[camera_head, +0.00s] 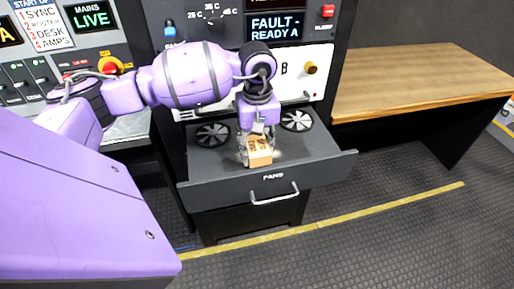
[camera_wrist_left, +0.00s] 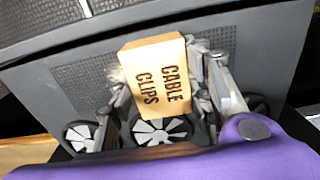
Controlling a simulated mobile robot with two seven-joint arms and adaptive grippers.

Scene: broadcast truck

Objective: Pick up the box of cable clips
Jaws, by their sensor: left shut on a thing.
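The box of cable clips (camera_head: 259,153) is a small tan box with dark lettering. It is in the open grey drawer (camera_head: 220,177) in the head view, or just above the drawer floor; I cannot tell which. My left gripper (camera_head: 257,147) points down at it and is shut on it. In the left wrist view the box (camera_wrist_left: 157,77) shows the words "CABLE CLIPS" and sits between the two fingers of my left gripper (camera_wrist_left: 160,85). My right gripper is not in view.
Fans (camera_head: 212,134) (camera_head: 297,120) lie in the drawer behind the box. The drawer front has a handle (camera_head: 274,194) and the label "FANS". A wooden desk (camera_head: 420,78) stands at the right. A control panel (camera_head: 70,75) is at the left. The floor in front is clear.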

